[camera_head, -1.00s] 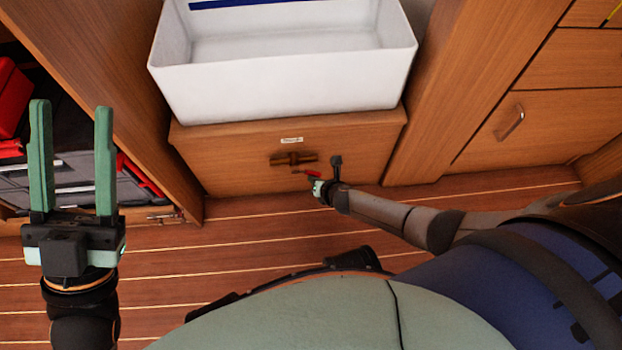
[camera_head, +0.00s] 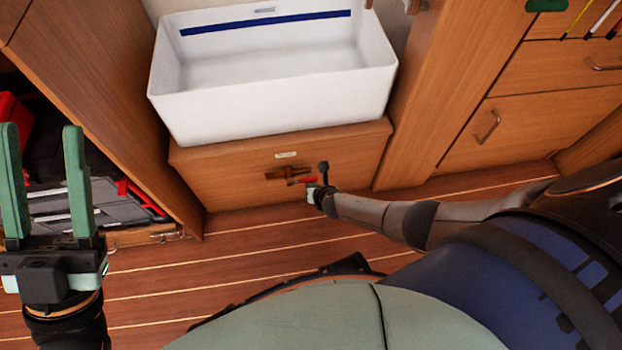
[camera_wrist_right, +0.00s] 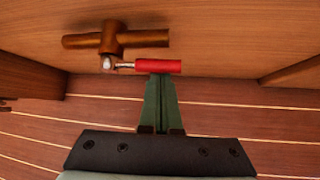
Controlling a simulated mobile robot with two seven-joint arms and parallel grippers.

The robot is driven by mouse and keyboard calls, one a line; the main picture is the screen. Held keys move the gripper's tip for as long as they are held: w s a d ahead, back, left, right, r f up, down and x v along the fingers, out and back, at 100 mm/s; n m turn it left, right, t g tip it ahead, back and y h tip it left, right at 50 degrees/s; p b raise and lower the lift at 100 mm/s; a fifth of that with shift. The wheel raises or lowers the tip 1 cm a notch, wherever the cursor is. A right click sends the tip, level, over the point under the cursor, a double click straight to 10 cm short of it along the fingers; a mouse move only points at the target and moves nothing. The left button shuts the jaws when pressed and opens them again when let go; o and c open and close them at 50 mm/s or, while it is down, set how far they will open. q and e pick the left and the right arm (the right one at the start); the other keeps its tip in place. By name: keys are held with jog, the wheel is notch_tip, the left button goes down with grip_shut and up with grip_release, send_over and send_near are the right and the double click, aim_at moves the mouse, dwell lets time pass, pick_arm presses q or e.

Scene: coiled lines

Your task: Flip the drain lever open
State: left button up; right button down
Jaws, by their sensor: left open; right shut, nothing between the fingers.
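The drain lever has a red handle (camera_wrist_right: 158,67) on a short metal stem, below a bronze valve and pipe (camera_wrist_right: 112,40) on the wooden front. In the right wrist view the handle lies sideways, pointing right, roughly along the pipe. The red handle (camera_head: 304,181) and the valve (camera_head: 288,173) look small in the head view. My right gripper (camera_wrist_right: 159,78) is shut and empty, its fingertips right at the handle's lower edge; I cannot tell if they touch. It also shows in the head view (camera_head: 312,191). My left gripper (camera_head: 40,127) is open and empty at far left.
A white basin (camera_head: 270,105) sits above the wooden panel (camera_head: 230,185). A wooden cabinet (camera_head: 540,120) stands at right. At left, an open locker holds a grey case (camera_head: 60,207) and red items. The plank floor (camera_head: 200,270) in front is clear.

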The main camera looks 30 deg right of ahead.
pick_arm(q)
jog(key=shift+a+r, duration=0.1)
jog(key=shift+r, duration=0.15)
pick_arm(e)
jog(key=shift+w+r, duration=0.1)
jog(key=shift+r, duration=0.1)
pick_arm(q)
jog(key=shift+f, duration=0.15)
pick_arm(e)
jog(key=shift+f, duration=0.1)
